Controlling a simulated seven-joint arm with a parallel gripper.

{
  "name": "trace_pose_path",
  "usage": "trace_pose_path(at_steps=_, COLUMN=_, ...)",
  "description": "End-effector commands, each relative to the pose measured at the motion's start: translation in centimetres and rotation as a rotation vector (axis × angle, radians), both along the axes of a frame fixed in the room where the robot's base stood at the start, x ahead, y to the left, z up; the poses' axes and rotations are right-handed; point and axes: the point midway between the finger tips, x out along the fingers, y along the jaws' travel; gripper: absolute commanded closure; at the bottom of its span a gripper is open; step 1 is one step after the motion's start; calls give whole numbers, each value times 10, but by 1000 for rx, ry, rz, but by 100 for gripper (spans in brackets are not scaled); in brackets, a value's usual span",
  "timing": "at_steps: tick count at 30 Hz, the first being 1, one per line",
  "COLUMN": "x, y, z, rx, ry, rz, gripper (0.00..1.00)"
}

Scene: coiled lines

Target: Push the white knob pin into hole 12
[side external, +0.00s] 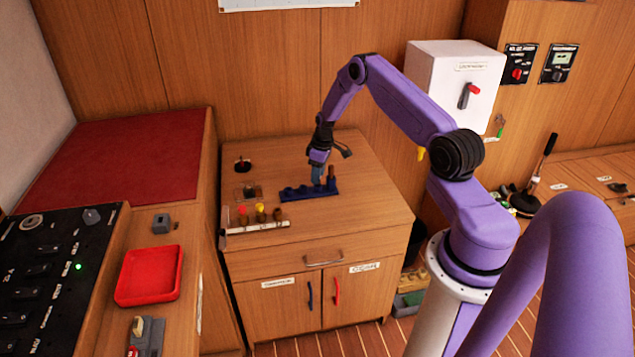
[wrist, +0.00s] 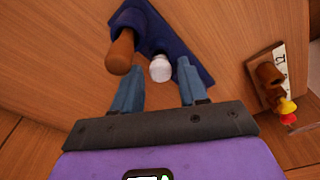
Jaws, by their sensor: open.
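The white knob pin (wrist: 160,68) stands in the dark blue rack (wrist: 185,45), with its white round head showing in the wrist view. My gripper (wrist: 157,75) is open, with its two blue-grey fingers on either side of the white knob and gaps between. In the side view my gripper (side external: 317,180) is low over the blue rack (side external: 296,193), and the white knob is hidden there. A pale numbered rail (side external: 260,228) holds several pins. In the wrist view the rail (wrist: 282,68) shows a marking that looks like 12; hole 12 itself cannot be made out.
A brown wooden pin (wrist: 120,50) stands in the rack just left of the white knob, close to my left finger. Pins with red and yellow tops stand along the rail. A small dark-based red item (side external: 243,165) sits at the cabinet's back left. The cabinet top (side external: 370,195) is clear at right.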

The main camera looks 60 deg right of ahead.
Motion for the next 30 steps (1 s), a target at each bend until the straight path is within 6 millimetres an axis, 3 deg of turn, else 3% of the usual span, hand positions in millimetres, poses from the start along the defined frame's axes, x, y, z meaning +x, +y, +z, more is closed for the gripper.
trace_pose_path(at_steps=2, x=0, y=0, z=0, rx=0, ry=0, rz=0, gripper=57)
trace_pose_path(at_steps=6, x=0, y=0, z=0, rx=0, ry=0, rz=0, gripper=100)
trace_pose_path(at_steps=30, x=0, y=0, z=8, rx=0, ry=0, rz=1, gripper=100)
